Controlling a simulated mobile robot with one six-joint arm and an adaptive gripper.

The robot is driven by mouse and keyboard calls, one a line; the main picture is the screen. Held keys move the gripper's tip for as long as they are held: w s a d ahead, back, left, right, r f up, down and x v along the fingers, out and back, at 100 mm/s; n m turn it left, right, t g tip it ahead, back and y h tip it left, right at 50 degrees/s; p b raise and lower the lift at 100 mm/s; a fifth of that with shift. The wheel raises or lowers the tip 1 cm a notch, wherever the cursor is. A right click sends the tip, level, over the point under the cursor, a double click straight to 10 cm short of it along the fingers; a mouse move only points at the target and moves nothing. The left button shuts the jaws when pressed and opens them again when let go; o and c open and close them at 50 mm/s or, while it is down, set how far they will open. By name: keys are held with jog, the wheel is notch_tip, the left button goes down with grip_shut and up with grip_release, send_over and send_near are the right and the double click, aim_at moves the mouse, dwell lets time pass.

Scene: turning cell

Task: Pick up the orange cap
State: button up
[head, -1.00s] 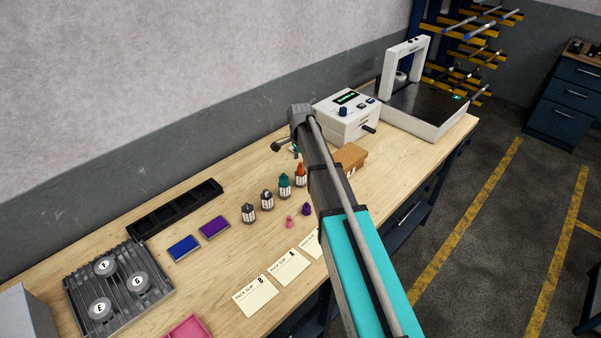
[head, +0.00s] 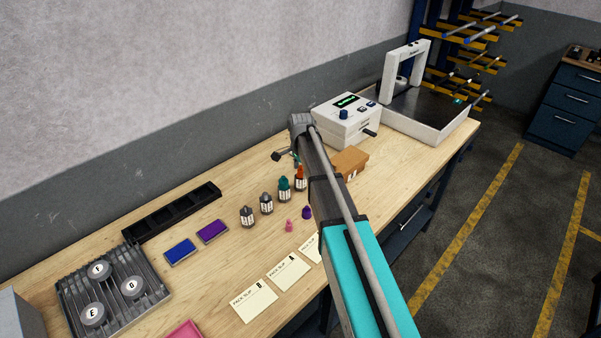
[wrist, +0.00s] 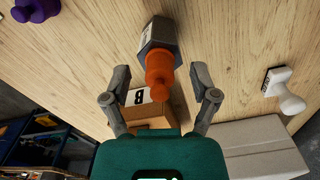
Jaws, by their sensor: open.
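The orange cap (wrist: 159,85) is on top of a dark bottle (wrist: 157,38) with a white label. In the wrist view it lies between the spread fingers of my gripper (wrist: 158,82), which is open and does not touch it as far as I can see. In the head view the orange cap (head: 300,171) is the rightmost of a row of capped bottles on the wooden bench, just left of my arm.
Bottles with teal (head: 285,183) and grey (head: 266,196) caps stand left of the orange one. A brown box (head: 350,162) is right of my arm. A purple piece (head: 307,213) and a pink piece (head: 289,226) stand in front. A white-handled stamp (wrist: 287,98) shows in the wrist view.

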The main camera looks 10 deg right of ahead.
jog(key=c, duration=0.9)
jog(key=shift+o, duration=0.2)
jog(key=shift+r, duration=0.1)
notch_tip(320, 180, up, 3)
jog(key=p, duration=0.3)
jog(key=shift+f, duration=0.2)
jog(key=s+r+p, duration=1)
jog(key=s, duration=0.4)
jog(key=shift+r, duration=0.1)
